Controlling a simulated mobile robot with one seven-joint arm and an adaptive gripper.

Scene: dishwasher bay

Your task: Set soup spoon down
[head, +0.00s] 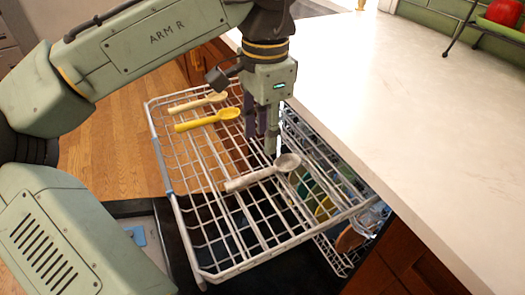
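A grey-white spoon (262,172) with a round bowl, likely the soup spoon, is at the upper dishwasher rack (215,272). Its handle points left and its bowl is at the right. My gripper (269,150) points down over the rack, with its fingertips at the spoon near the bowl end. The fingers overlap one another in this view, so I cannot tell whether they grip the spoon. I also cannot tell whether the spoon rests fully on the wires.
A yellow spoon (208,120) and a cream spoon (198,102) lie on the rack's far left part. A lower rack (335,262) holds several dishes. A pale counter (420,130) borders the rack on the right. The rack's front part is bare.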

